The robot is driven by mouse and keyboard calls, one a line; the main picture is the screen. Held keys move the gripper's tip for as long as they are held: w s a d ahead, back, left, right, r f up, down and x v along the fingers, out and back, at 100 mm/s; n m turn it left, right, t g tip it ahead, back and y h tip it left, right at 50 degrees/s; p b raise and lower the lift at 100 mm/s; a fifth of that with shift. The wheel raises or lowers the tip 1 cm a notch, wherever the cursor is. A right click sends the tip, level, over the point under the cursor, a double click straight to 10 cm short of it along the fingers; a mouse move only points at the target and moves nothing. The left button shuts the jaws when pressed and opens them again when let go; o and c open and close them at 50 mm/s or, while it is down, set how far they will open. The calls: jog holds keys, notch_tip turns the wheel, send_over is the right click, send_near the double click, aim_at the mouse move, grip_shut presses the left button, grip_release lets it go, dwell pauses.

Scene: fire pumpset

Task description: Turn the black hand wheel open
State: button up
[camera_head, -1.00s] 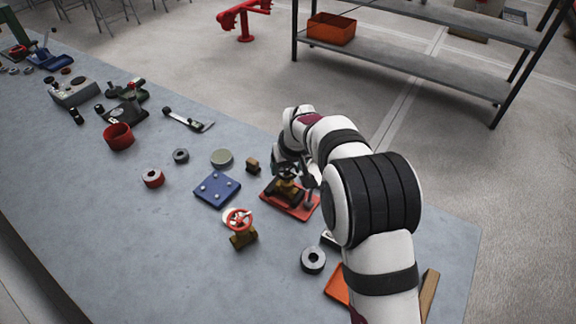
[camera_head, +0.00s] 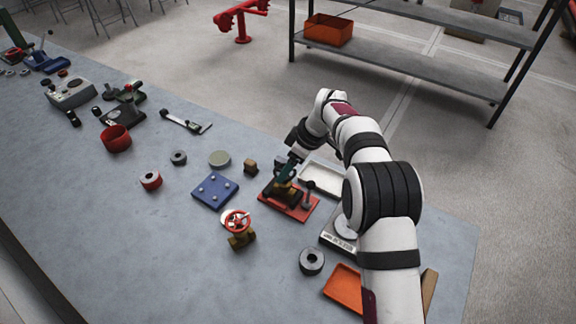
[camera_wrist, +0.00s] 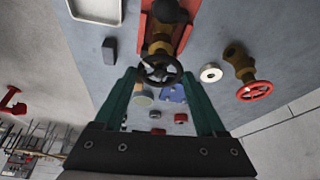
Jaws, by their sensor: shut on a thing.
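The black hand wheel (camera_wrist: 161,68) is spoked and sits on a brass valve body (camera_wrist: 160,42) mounted on a red base plate (camera_head: 300,208). My gripper (camera_wrist: 160,76) has two green fingers, one on each side of the wheel's rim, and is shut on the wheel. In the head view my gripper (camera_head: 283,175) reaches the valve from above and behind, at a tilt, and hides most of the wheel. How far the wheel is turned cannot be told.
A second brass valve with a red hand wheel (camera_head: 238,219) stands nearby at the front left. A blue plate (camera_head: 215,191), a small brown block (camera_head: 250,167), a grey ring (camera_head: 312,261) and a white tray (camera_head: 322,180) lie around. An orange tray (camera_head: 345,288) is near my arm.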

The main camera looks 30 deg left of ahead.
jog(key=n, duration=0.2)
jog(key=n+g, duration=0.1)
jog(key=n, duration=0.1)
jog(key=shift+w+n+g+h, duration=0.2)
jog(key=shift+n+g+h, duration=0.1)
jog(key=shift+n+h, duration=0.1)
dwell(0.4)
jog(key=o, duration=1.3)
jog(key=shift+a, duration=0.1)
jog(key=shift+s+a+v, duration=0.1)
jog(key=shift+v, duration=0.65)
jog(key=shift+s+a+v, duration=0.1)
jog(key=shift+a+v, duration=0.05)
jog(key=shift+v, duration=0.6)
jog(key=shift+s+a+v, duration=0.1)
jog(key=shift+s+v, duration=0.05)
jog(key=shift+v, duration=0.65)
jog(key=d+r, duration=0.2)
jog(key=d, duration=0.1)
jog(key=w+d+r, duration=0.1)
jog(key=d+r, duration=0.1)
jog(key=d, duration=0.2)
jog(key=w+d+r, duration=0.1)
jog(key=d+r, duration=0.1)
jog(key=d, duration=0.1)
jog(key=shift+d+r, duration=0.3)
jog(key=shift+d, duration=0.05)
